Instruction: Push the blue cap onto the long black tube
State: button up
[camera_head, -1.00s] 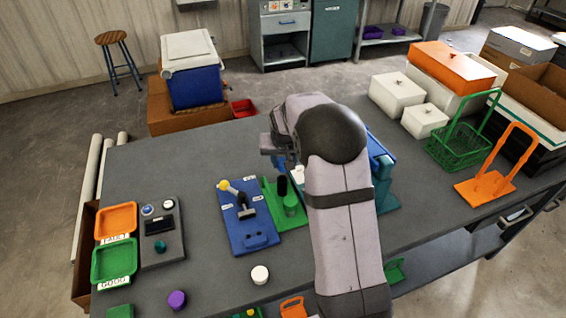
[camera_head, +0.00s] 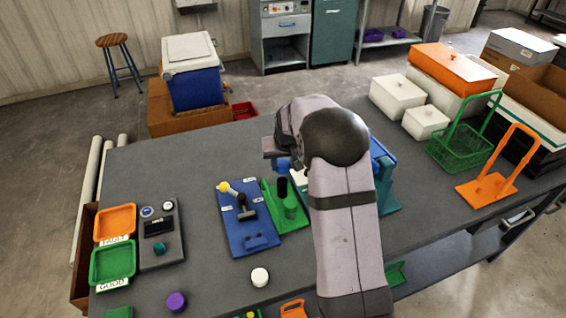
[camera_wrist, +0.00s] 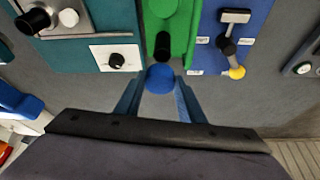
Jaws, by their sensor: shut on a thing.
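The blue cap (camera_wrist: 160,78) is between the fingertips of my gripper (camera_wrist: 159,88) in the wrist view. The jaws are shut on it. The black tube (camera_wrist: 163,46) stands in the green holder (camera_wrist: 182,22), just beyond the cap in that view. Cap and tube look close, but I cannot tell whether they touch. In the head view the tube's dark top (camera_head: 282,188) shows at the holder (camera_head: 292,222), below my gripper (camera_head: 284,164).
A blue board (camera_head: 246,238) with a black lever and yellow knob stands left of the holder. A teal panel (camera_wrist: 100,20) with a black dial is on its other side. A white cap (camera_head: 260,277) and a purple cap (camera_head: 176,301) lie near the front edge.

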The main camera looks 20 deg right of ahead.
jog(key=shift+f+b, duration=1.25)
jog(key=shift+f, duration=0.7)
jog(key=shift+f+b, duration=0.95)
jog(key=shift+f, duration=0.6)
dwell(1.0)
jog(key=o, duration=1.6)
jog(key=shift+r, duration=0.15)
jog(key=shift+w+r+p, duration=0.1)
jog(key=shift+r+p, duration=0.5)
jog(key=shift+r, duration=0.05)
jog(key=shift+r+p, duration=2.3)
jog(key=shift+r, duration=1)
